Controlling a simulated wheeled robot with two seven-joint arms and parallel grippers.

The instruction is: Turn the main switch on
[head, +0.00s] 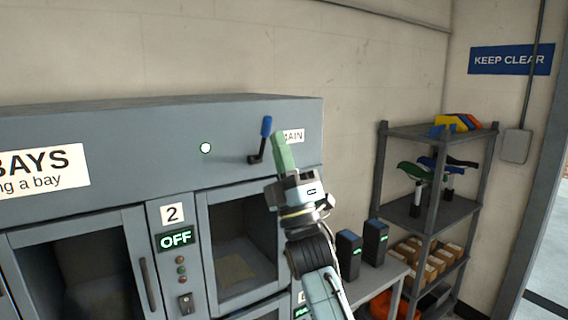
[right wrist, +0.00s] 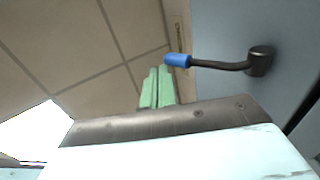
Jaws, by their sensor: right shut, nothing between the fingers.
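The main switch is a lever with a blue grip (head: 266,127) and a dark arm, on the grey cabinet front beside a label (head: 293,136) reading "MAIN", partly hidden by my gripper. In the head view the lever points up. The lever also shows in the right wrist view, with its blue grip (right wrist: 177,60) close to the green fingertips. My right gripper (head: 281,150) is shut and empty, just right of the lever in the head view. Whether it touches the grip I cannot tell. A round white lamp (head: 205,148) is left of the lever. My left gripper is not in view.
Below are bays with dark openings and a panel marked "2" with an "OFF" display (head: 176,238). To the right are a low bench (head: 388,275) with two black battery-like boxes (head: 349,252) and a grey shelf rack (head: 412,131). The wall above the cabinet is clear.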

